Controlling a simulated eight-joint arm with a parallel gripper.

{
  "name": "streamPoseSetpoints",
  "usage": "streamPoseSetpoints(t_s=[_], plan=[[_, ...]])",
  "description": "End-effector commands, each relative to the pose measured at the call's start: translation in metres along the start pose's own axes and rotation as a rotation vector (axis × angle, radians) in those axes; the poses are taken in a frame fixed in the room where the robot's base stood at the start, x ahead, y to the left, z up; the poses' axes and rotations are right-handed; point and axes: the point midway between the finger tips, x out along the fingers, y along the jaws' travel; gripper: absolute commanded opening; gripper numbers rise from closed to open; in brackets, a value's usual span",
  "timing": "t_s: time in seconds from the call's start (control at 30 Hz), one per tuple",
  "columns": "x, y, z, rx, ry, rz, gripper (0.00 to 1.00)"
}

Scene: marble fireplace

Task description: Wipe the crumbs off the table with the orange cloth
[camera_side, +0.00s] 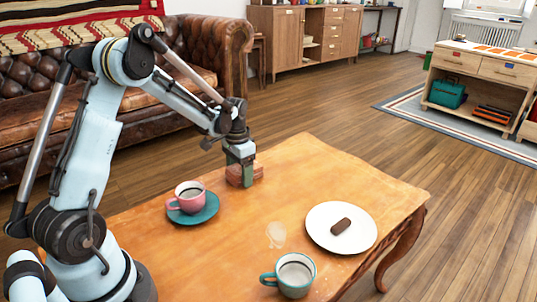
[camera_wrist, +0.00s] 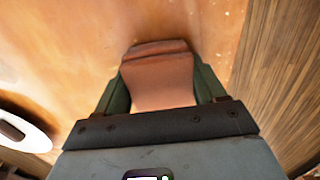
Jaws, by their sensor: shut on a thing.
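The cloth (camera_side: 239,178) is a folded, brownish-orange pad at the far edge of the wooden table (camera_side: 330,170). My gripper (camera_side: 241,160) points down and is shut on it. In the wrist view the cloth (camera_wrist: 158,70) sits between the two green fingers of my gripper (camera_wrist: 161,88). It appears to touch the tabletop, but its underside is hidden. Small pale specks show on the table in the wrist view; I cannot tell whether they are crumbs or worn finish.
A pink cup (camera_side: 188,195) on a teal saucer (camera_side: 205,215) stands left of the cloth. A white plate (camera_side: 318,235) holds a brown bar (camera_side: 341,226). A teal-handled cup (camera_side: 295,275) and a pale patch (camera_side: 275,234) are nearer.

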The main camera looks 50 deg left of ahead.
Motion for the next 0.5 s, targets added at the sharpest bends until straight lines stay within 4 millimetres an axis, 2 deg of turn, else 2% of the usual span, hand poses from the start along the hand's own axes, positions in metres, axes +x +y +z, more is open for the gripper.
streamPoseSetpoints(t_s=[0.5], plan=[[0.0,0.048,-0.001,0.002,0.0,0.001,0.37]])
